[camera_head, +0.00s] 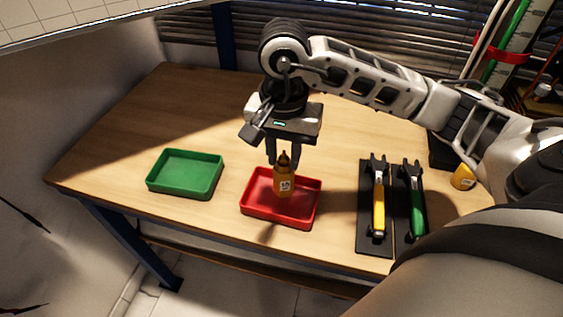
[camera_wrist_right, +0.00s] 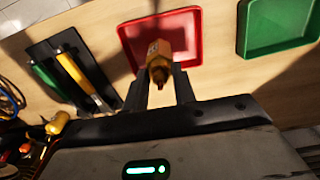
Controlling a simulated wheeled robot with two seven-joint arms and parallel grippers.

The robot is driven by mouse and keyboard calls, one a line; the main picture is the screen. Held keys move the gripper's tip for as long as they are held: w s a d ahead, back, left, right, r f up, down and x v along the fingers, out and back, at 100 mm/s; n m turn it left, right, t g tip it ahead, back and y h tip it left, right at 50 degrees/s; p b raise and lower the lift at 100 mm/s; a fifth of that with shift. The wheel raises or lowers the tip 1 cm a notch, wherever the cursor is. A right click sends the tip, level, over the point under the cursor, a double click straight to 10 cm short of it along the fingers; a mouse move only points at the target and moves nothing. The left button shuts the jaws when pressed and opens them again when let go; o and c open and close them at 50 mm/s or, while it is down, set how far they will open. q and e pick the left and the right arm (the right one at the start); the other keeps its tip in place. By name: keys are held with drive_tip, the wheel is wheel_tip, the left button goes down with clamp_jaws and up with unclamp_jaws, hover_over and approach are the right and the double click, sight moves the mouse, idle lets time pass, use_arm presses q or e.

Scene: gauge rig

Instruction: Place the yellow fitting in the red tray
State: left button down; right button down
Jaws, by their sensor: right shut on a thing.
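The yellow fitting (camera_head: 284,179) is a small upright piece with a dark tip and a printed label. My right gripper (camera_head: 283,160) is shut on its upper part and holds it over the red tray (camera_head: 303,217). Whether its lower end touches the tray floor, I cannot tell. In the right wrist view the fitting (camera_wrist_right: 158,62) sits between the fingers of my gripper (camera_wrist_right: 160,85), against the red tray (camera_wrist_right: 193,24). My left gripper is not in view.
A green tray (camera_head: 186,174) stands left of the red one. To the right, a yellow-handled tool (camera_head: 379,205) and a green-handled tool (camera_head: 415,205) lie on black mats. Another yellow piece (camera_head: 463,177) stands at the far right. The table's back left is clear.

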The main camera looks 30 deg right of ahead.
sight(282, 167)
drive_tip(key=f, duration=0.2)
drive_tip(key=f+p, duration=0.1)
drive_tip(key=shift+w+f, duration=0.15)
drive_tip(key=shift+w, duration=0.1)
drive_tip(key=shift+f+b, duration=0.35)
drive_tip(key=shift+f, duration=0.1)
drive_tip(key=c, duration=1.3)
unclamp_jaws()
drive_tip(key=shift+o, duration=0.8)
drive_tip(key=shift+r+p, duration=0.4)
drive_tip(key=shift+p, duration=0.1)
wheel_tip(282, 167, up, 6)
drive_tip(key=shift+w+a+r+b, duration=0.1)
drive_tip(key=shift+r+b, duration=0.15)
drive_tip(key=shift+b, duration=0.35)
wheel_tip(282, 167, up, 4)
drive_tip(key=shift+r, duration=0.15)
drive_tip(key=shift+r+p, duration=0.3)
drive_tip(key=shift+r, duration=0.15)
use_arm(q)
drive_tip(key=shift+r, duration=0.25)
